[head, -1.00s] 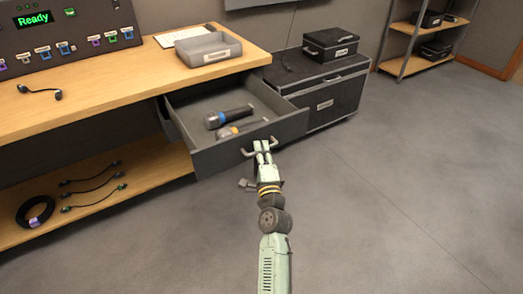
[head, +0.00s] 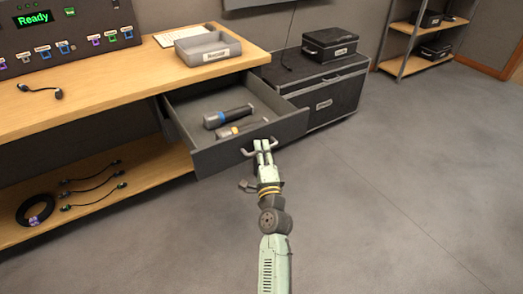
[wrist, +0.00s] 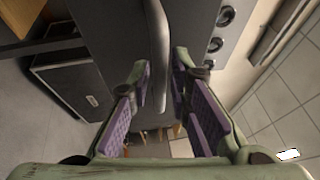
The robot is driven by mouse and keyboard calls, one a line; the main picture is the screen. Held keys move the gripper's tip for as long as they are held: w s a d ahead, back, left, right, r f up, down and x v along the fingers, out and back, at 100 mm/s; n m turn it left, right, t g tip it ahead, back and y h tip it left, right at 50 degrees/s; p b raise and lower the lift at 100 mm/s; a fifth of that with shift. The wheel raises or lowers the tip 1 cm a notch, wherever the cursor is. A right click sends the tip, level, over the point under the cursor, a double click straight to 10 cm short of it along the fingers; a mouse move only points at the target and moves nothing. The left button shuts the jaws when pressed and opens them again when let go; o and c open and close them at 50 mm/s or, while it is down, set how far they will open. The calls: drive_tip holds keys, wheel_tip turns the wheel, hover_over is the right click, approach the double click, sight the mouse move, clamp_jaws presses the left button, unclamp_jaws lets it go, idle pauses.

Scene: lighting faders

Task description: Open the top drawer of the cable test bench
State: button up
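The top drawer (head: 226,151) of the wooden bench (head: 112,103) stands pulled well out, its inside showing. My gripper (head: 263,146) is at the handle. In the wrist view its purple-padded fingers (wrist: 161,70) stand on either side of the bar, with what look like narrow gaps.
A grey tray (head: 208,56) and a test panel (head: 65,40) sit on the benchtop. Cables (head: 92,190) lie on the lower shelf. A black case (head: 331,43) rests on a larger black cabinet (head: 345,93) right of the drawer. The floor (head: 400,200) at right is clear.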

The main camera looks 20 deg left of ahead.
drive_tip(key=v, duration=0.7)
drive_tip(key=shift+s+d+f, duration=0.1)
drive_tip(key=shift+s, duration=0.05)
